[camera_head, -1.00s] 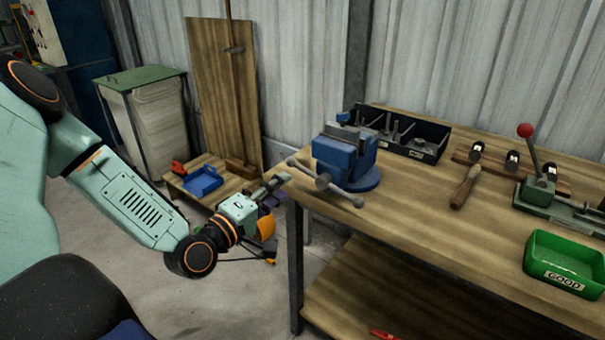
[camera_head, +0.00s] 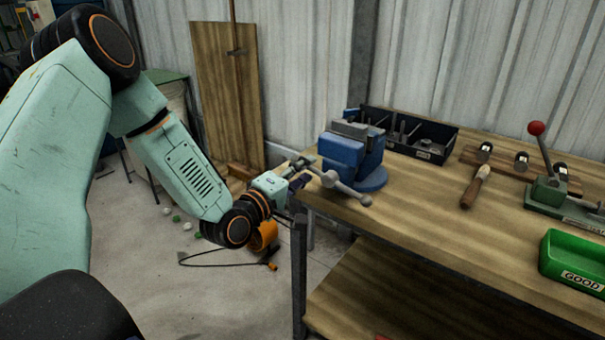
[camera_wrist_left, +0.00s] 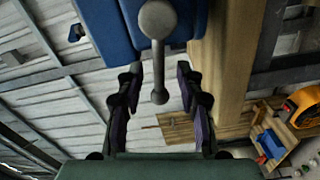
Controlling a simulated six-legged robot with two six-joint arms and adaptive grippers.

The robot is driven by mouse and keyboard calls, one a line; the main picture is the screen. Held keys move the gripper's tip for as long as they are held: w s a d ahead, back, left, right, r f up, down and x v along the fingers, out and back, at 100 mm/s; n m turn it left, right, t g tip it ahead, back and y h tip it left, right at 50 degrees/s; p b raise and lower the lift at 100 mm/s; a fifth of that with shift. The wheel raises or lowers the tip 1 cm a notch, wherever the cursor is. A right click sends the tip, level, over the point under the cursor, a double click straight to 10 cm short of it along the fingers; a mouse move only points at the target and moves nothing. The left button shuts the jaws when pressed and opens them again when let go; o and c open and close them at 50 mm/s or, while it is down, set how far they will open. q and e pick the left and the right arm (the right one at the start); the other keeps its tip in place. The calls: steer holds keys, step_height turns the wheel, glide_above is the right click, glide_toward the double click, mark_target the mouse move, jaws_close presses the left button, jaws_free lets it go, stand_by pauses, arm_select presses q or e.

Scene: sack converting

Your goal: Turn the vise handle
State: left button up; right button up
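The blue vise (camera_head: 345,158) is at the left corner of the workbench. Its grey handle (camera_head: 350,190) is a bar through a round hub on the vise's front, slanting down to the right, with a ball at its lower right end. My left gripper (camera_head: 302,172) is at the handle's upper left end, which it partly hides. In the left wrist view, the gripper (camera_wrist_left: 159,82) is open. The handle (camera_wrist_left: 159,68) hangs between its two dark fingers, with a visible gap on both sides. My right gripper is not in view.
The workbench (camera_head: 425,215) carries a dark parts bin (camera_head: 430,145), a wooden-handled tool (camera_head: 476,187), a lever press with red knob (camera_head: 545,185) and a green GOOD tray (camera_head: 573,255). A brown board (camera_head: 228,90) leans on the wall behind my left arm.

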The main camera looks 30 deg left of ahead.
arm_select(q)
steer(key=shift+d, duration=0.1)
steer(key=shift+c, duration=0.4)
jaws_close()
